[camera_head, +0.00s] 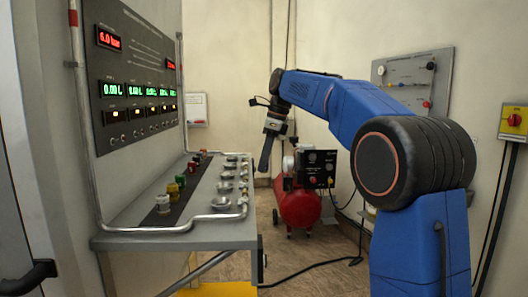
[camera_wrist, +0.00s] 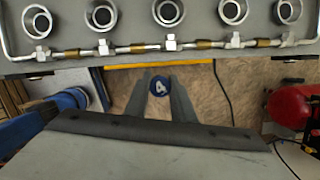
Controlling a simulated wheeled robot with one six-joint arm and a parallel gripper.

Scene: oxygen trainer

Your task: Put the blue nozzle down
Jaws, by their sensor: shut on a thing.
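The blue nozzle (camera_wrist: 158,88) shows in the wrist view as a small round blue end with a white mark, between the tips of my gripper (camera_wrist: 160,95). My gripper is shut on it. In the head view my gripper (camera_head: 266,152) points down, to the right of the bench's right edge; the nozzle cannot be made out clearly there. The grey bench (camera_head: 180,240) carries a row of metal cups (camera_head: 221,204), several of which also show along the top of the wrist view (camera_wrist: 167,12). These visible cups look empty. The nozzle appears over the floor, apart from the bench.
A metal pipe rail (camera_wrist: 130,49) runs along the bench edge. Coloured knobs (camera_head: 163,204) stand along the bench below a gauge panel (camera_head: 135,75). A red compressor (camera_head: 299,207) stands on the floor behind my gripper, with a black cable (camera_head: 315,268) nearby.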

